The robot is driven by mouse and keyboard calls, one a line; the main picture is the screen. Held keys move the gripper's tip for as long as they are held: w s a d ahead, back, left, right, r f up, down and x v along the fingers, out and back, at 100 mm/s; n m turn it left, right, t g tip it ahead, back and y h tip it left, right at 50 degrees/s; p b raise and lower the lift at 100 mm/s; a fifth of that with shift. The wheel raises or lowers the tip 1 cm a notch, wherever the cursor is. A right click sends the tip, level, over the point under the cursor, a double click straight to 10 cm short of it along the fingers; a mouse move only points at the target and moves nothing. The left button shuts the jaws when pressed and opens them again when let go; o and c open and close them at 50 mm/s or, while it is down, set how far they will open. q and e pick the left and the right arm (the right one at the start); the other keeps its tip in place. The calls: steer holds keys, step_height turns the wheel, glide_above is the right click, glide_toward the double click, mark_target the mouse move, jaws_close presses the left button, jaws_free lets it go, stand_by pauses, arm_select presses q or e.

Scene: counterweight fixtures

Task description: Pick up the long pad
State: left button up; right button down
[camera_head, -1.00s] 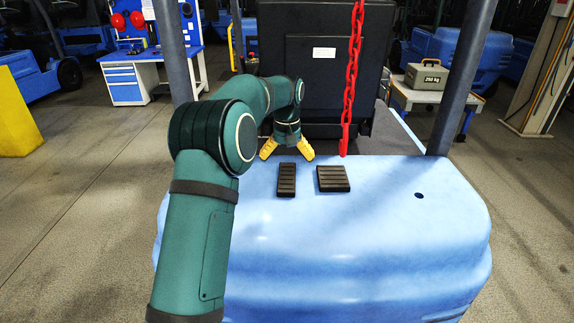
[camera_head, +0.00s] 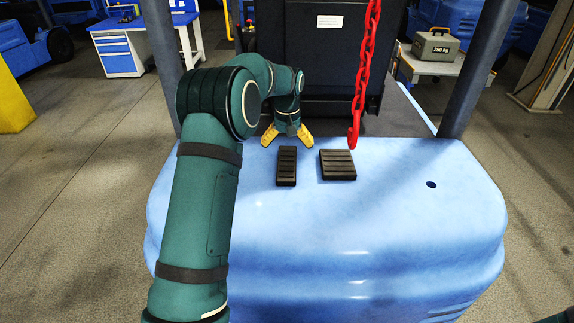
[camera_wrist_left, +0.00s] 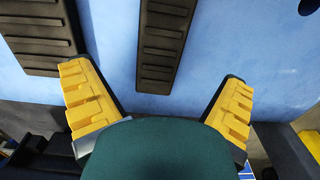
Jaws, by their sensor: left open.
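The long pad (camera_head: 287,166) is a narrow, black, ribbed block lying flat on the blue counterweight (camera_head: 400,225). A wider black ribbed pad (camera_head: 338,165) lies to its right. My left gripper (camera_head: 287,138) is open, with yellow fingers, at the far end of the long pad. In the left wrist view, the long pad (camera_wrist_left: 164,42) lies ahead of the gap between the open fingers (camera_wrist_left: 160,100), with nothing between them. The wider pad (camera_wrist_left: 42,30) is at upper left there.
A red chain with a hook (camera_head: 360,90) hangs just behind the wider pad. A black machine body (camera_head: 310,65) stands behind the counterweight, between two dark posts. The counterweight's near top is clear.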

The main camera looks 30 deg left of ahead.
mark_target(287, 160)
arm_select(q)
steer(key=shift+a+f, duration=0.1)
steer(key=shift+f, duration=3.1)
steer(key=c, duration=1.3)
steer(key=shift+w, duration=0.1)
steer(key=shift+c, duration=0.5)
steer(key=shift+r, duration=0.2)
